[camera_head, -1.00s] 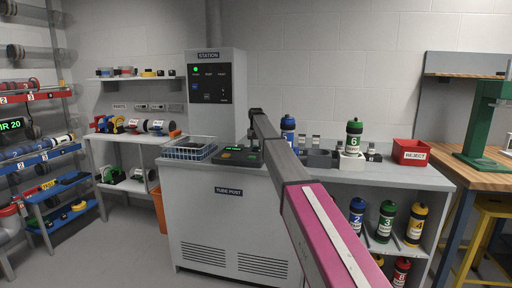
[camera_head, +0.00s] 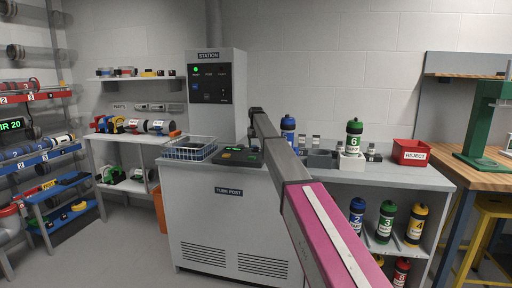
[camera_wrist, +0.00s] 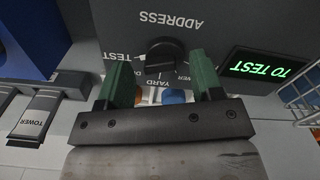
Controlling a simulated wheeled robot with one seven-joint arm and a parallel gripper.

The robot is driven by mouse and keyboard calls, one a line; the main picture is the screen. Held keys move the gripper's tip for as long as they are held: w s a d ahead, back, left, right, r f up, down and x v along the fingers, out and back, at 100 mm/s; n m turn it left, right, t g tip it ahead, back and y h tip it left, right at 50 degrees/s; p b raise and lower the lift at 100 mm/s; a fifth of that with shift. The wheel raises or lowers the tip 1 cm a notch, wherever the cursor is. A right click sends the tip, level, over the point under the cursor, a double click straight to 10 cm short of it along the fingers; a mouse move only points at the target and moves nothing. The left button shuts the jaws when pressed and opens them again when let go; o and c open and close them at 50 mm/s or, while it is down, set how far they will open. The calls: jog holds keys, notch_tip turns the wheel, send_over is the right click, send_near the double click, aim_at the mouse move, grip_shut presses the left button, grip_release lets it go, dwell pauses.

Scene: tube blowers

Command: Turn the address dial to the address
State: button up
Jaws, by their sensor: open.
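The address dial (camera_wrist: 163,55) is a black round knob on a dark panel under an upside-down ADDRESS label in the wrist view.
A wire basket (camera_head: 189,149) stands left of the console. A green canister marked 6 (camera_head: 354,135), a blue canister (camera_head: 288,128) and a red reject bin (camera_head: 410,152) stand to the right. The station cabinet (camera_head: 217,85) rises behind.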

notch_tip(320, 180, up, 10)
dwell(0.4)
jog(key=shift+s, duration=0.15)
